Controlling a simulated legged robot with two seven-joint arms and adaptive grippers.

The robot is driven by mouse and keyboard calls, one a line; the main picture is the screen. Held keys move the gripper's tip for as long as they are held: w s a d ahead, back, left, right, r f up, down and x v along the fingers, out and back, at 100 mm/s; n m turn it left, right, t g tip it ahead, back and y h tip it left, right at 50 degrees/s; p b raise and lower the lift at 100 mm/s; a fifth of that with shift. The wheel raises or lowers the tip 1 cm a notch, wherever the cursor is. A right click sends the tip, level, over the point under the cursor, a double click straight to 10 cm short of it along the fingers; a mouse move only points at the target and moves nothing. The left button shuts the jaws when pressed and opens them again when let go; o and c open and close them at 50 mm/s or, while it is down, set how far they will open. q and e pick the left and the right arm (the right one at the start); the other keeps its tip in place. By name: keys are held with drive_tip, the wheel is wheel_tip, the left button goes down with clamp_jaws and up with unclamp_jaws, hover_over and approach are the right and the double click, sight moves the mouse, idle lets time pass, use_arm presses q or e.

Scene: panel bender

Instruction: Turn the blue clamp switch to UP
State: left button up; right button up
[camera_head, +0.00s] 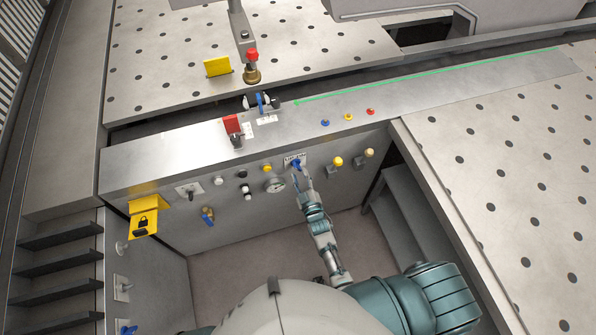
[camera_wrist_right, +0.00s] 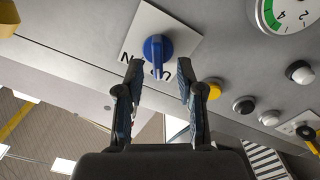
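The blue clamp switch (camera_head: 296,163) is a small knob on a white label plate on the front panel of the machine. In the right wrist view the blue switch (camera_wrist_right: 158,50) stands out from its plate (camera_wrist_right: 178,22), where some letters show, partly hidden. My right gripper (camera_head: 300,178) reaches up to the switch from below. In the wrist view its two fingers (camera_wrist_right: 160,82) are apart, one on each side of the switch's near end. The knob lies just beyond the fingertips, and no contact is clear. My left gripper is not in view.
A round gauge (camera_head: 275,185) and several push buttons sit left of the switch. Yellow (camera_head: 337,162) and beige (camera_head: 369,153) knobs sit to its right. A blue-handled valve (camera_head: 208,215) and a yellow lock bracket (camera_head: 146,218) are farther left. A sheet-metal ledge (camera_head: 190,148) runs above the panel.

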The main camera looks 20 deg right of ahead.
drive_tip(key=s, duration=0.9)
drive_tip(key=shift+d, duration=0.15)
drive_tip(key=s+f+m+g+y, duration=0.1)
drive_tip(key=s+f+g, duration=0.45)
drive_tip(key=f, duration=0.75)
drive_tip(key=s+f+m+g, duration=0.1)
drive_tip(key=s+f+g, duration=0.2)
drive_tip(key=s+f, duration=0.7)
drive_tip(key=s+d+f+m+g, duration=0.1)
drive_tip(key=s+d+f+g, duration=0.3)
drive_tip(key=s+f, duration=0.4)
drive_tip(key=s+d+f+m+g+h, duration=0.1)
drive_tip(key=s+d+f+g, duration=0.3)
drive_tip(key=s, duration=1.3)
wheel_tip(320, 180, down, 5)
drive_tip(key=shift+r+h, duration=0.15)
drive_tip(key=shift+h, duration=0.15)
drive_tip(key=shift+g, duration=0.25)
